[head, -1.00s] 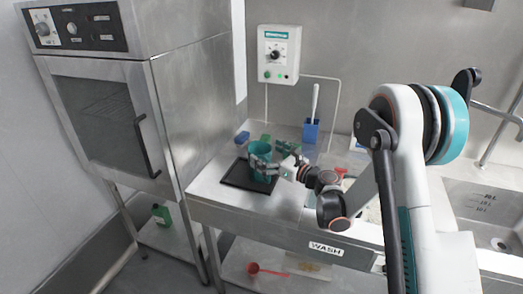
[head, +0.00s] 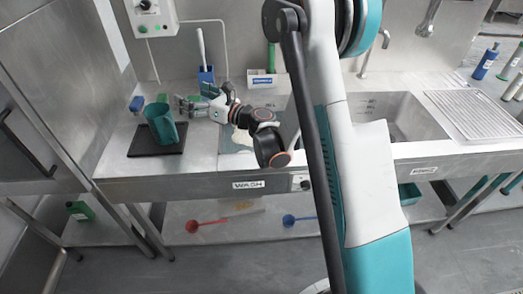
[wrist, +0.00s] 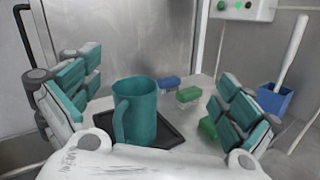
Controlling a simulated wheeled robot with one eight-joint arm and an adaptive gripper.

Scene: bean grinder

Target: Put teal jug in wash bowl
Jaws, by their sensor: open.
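The teal jug (head: 161,124) stands upright on a black tray (head: 140,148) at the left end of the steel counter. My gripper (head: 184,104) is open and empty, just right of the jug. In the wrist view the jug (wrist: 138,110) shows between the spread fingers of my gripper (wrist: 155,105), ahead of them, with its handle toward the camera's left. The wash bowl (head: 236,147), above the WASH label, is mostly hidden behind my arm.
A blue holder (head: 206,76) with a white-handled brush stands behind my gripper. Small blue (wrist: 170,82) and green (wrist: 189,94) blocks lie behind the jug. A steel sink (head: 408,118) is right of my arm. A tall steel cabinet (head: 45,90) borders the left.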

